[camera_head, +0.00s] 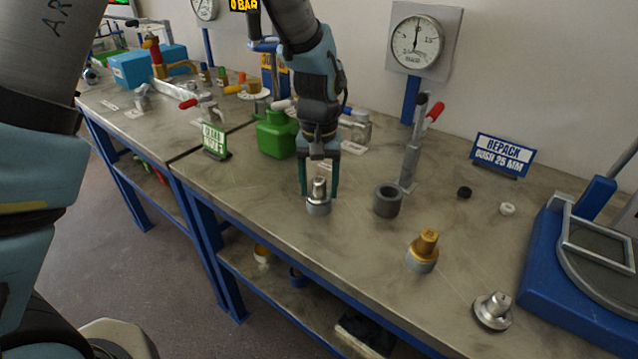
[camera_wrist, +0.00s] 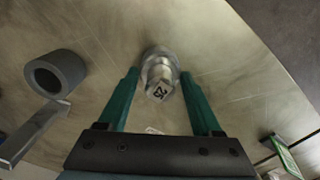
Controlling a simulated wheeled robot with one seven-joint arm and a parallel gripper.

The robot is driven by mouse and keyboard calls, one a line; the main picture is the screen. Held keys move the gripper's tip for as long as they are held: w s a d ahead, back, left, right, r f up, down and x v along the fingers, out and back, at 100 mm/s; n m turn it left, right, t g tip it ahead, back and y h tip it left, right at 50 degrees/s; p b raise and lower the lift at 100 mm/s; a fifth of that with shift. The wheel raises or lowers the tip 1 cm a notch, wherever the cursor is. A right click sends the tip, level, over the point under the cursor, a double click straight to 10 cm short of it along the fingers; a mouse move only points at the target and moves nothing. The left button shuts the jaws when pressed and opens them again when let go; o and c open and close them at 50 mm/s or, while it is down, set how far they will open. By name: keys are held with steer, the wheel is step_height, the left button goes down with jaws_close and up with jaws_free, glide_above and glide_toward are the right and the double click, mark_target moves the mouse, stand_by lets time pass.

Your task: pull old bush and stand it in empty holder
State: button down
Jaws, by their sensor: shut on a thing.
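A silver bush (camera_head: 319,189) with a squared top stands upright between the fingers of my gripper (camera_head: 319,180), low at the bench top. Its top is marked "25" in the wrist view (camera_wrist: 160,82). My gripper (camera_wrist: 160,76) is shut on this bush, one green finger on each side. The bush's lower part has a wide grey collar; I cannot tell whether that is a holder around it. An open, empty grey cylinder (camera_head: 388,201) stands just right of it; it also shows at the left of the wrist view (camera_wrist: 54,74). A brass bush (camera_head: 426,243) sits in a grey holder further right.
Another silver piece (camera_head: 493,309) stands near the front edge. A black ring (camera_head: 464,192) and a white ring (camera_head: 507,209) lie behind. A lever fitting (camera_head: 411,160) rises behind the empty cylinder. A sign (camera_head: 503,155) reads "REPACK BUSH 25 MM". A blue-framed device (camera_head: 575,265) fills the right.

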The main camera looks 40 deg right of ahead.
mark_target(319, 179)
steer(key=shift+f, duration=0.15)
jaws_free()
step_height(319, 179, up, 11)
steer(key=shift+f+b, duration=0.1)
steer(key=shift+b, duration=1.1)
steer(key=w+a+f+n, duration=0.1)
steer(key=w+a+n, duration=0.1)
steer(key=w+a, duration=0.6)
steer(key=w+a+f+n, duration=0.15)
steer(key=w+a, duration=0.25)
steer(key=a, duration=0.8)
steer(key=s+a+f+n, duration=0.1)
steer(key=a+n, duration=0.1)
steer(key=a, duration=0.8)
steer(key=s+a+n+t, duration=0.1)
steer(key=s+a+n, duration=0.1)
steer(key=a, duration=0.9)
steer(key=shift+f+t, duration=0.3)
steer(key=shift+f, duration=0.1)
